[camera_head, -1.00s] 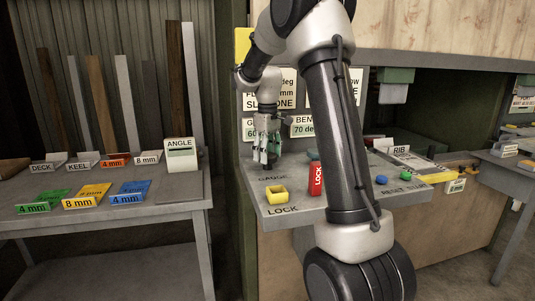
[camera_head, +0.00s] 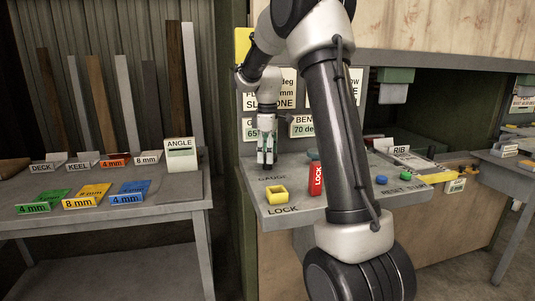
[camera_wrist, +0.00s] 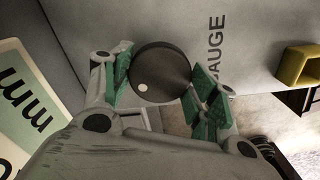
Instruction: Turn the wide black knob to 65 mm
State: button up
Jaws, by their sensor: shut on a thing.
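The wide black knob (camera_wrist: 160,72) is a round dark disc with a pale dot near its lower left edge, next to the word GAUGE in the wrist view. My gripper (camera_wrist: 163,80) is shut on the knob, with a green-padded finger on each side of it. In the head view my gripper (camera_head: 266,160) points down at the back left of the grey console (camera_head: 300,199), and the knob cannot be made out there. The gauge display (camera_head: 249,134) behind it reads 65, with its right part hidden by my gripper.
A yellow square socket marked LOCK (camera_head: 277,194) and a red LOCK block (camera_head: 315,178) stand on the console. A table with coloured plates (camera_head: 87,197) stands at left.

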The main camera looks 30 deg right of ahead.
jog(key=o, duration=1)
jog(key=shift+o, duration=0.2)
jog(key=shift+r, duration=0.1)
notch_tip(320, 180, up, 12)
